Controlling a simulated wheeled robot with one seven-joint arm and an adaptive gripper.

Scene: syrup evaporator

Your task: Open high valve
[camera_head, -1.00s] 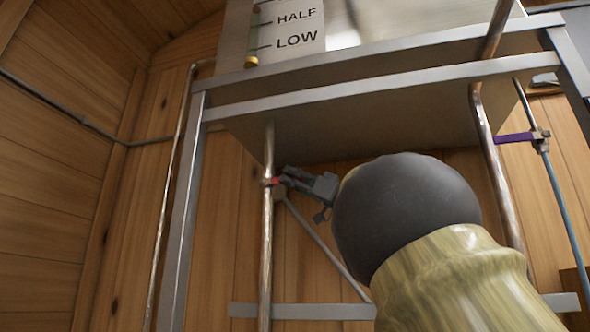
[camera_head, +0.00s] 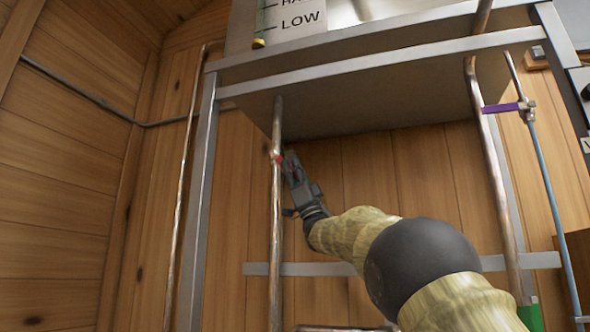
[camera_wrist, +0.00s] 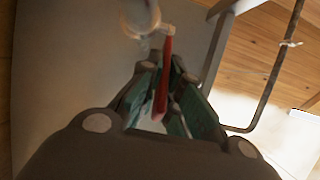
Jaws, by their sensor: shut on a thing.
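The valve sits high on the left copper pipe (camera_head: 276,220), below the raised metal tank. Its red handle (camera_wrist: 163,75) runs from the pipe fitting (camera_wrist: 140,18) down between my fingers in the wrist view. A small red bit of the handle (camera_head: 277,157) shows at the pipe in the head view. My gripper (camera_head: 289,160) is at the right of the pipe and points up and left. In the wrist view my gripper (camera_wrist: 162,100) is shut on the red handle. My fingers hide part of the handle in the head view.
The tank's metal frame (camera_head: 380,72) spans above, with a leg (camera_head: 198,200) at the left. A second copper pipe (camera_head: 490,160) stands at the right. A purple-handled valve (camera_head: 502,107) is on a thin pipe farther right. Wooden walls lie behind.

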